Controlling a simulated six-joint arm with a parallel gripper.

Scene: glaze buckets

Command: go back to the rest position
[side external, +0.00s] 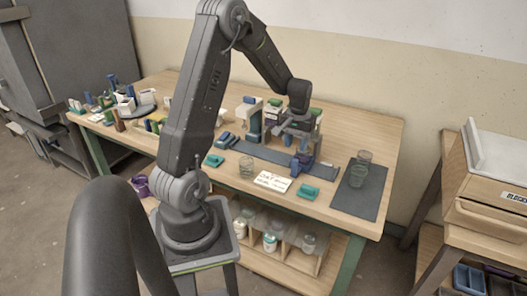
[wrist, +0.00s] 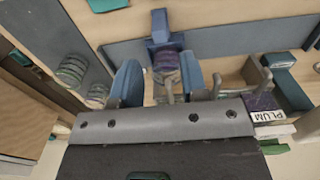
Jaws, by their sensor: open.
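My gripper (side external: 299,128) hangs over the back middle of the workbench, near a stand of coloured blocks. In the wrist view, the fingers of my gripper (wrist: 160,80) are apart. A blue piece with a purplish lower part (wrist: 166,62) shows in the gap between them, and I cannot tell how far below it is. In the side view a blue piece (side external: 301,161) stands on the long grey strip (side external: 270,157) below my gripper. Nothing is visibly held. My gripper partly hides the stand behind it.
Stacked glass jars (side external: 359,172) stand on a dark mat (side external: 344,198) at the right. A purple block (wrist: 262,100) with a PLUM label is close to the fingers.

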